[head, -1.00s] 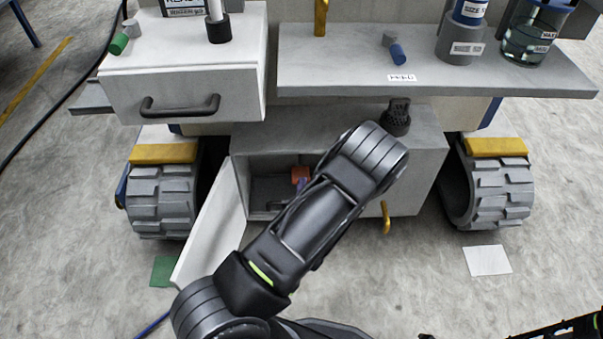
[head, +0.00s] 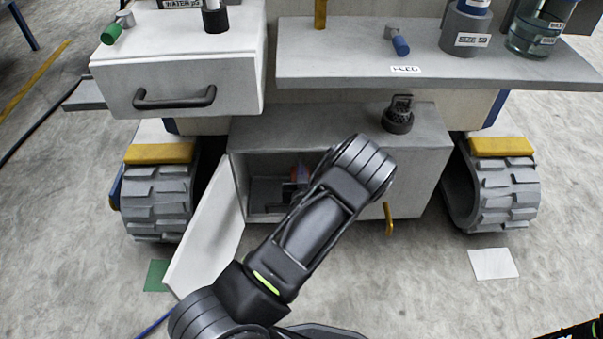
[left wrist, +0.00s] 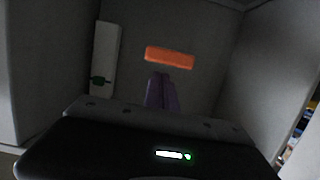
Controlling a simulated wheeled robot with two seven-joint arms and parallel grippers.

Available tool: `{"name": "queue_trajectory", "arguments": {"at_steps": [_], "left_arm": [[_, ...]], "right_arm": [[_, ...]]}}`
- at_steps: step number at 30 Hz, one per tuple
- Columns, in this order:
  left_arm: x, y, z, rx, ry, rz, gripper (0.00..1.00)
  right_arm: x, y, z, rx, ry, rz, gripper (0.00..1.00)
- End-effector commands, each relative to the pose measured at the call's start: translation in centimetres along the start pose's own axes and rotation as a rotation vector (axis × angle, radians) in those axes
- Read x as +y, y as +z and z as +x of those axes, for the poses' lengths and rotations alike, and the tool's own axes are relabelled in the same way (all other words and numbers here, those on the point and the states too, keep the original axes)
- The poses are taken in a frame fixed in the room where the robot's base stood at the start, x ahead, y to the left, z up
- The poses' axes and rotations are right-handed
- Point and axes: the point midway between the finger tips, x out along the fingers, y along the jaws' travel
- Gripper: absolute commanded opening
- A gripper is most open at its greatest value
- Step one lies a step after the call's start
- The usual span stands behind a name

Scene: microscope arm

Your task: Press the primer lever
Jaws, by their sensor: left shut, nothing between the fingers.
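An orange bar, seemingly the primer lever (left wrist: 170,57), shows inside the open low compartment in the left wrist view. In the head view only a small reddish part shows behind my gripper. My left gripper (left wrist: 161,90) reaches into the compartment, its purplish fingers shut and empty. The fingertips appear just below the orange bar in the left wrist view; I cannot tell whether they touch it. In the head view the left gripper (head: 299,178) is small and partly hidden by my forearm. My right gripper is not in view.
The compartment's white door (head: 207,232) hangs open at the left. Grey walls enclose the gripper. A white panel (left wrist: 105,58) with a green part stands left inside. A black object (head: 398,118) sits on the compartment's top, below a grey shelf (head: 345,70) and right of a drawer (head: 185,85).

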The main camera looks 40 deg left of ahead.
Motion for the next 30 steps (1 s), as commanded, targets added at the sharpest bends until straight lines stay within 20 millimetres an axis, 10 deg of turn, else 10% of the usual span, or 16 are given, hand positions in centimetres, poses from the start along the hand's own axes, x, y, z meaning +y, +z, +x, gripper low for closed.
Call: {"name": "queue_trajectory", "arguments": {"at_steps": [15, 30], "left_arm": [[-0.1, 1.1, 0.2, 0.0, -0.001, -0.002, 0.0], [-0.1, 7.2, 2.2, -0.007, -0.001, 0.0, 0.0]], "right_arm": [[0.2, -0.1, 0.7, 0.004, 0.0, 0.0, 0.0], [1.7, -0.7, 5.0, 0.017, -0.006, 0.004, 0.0]]}}
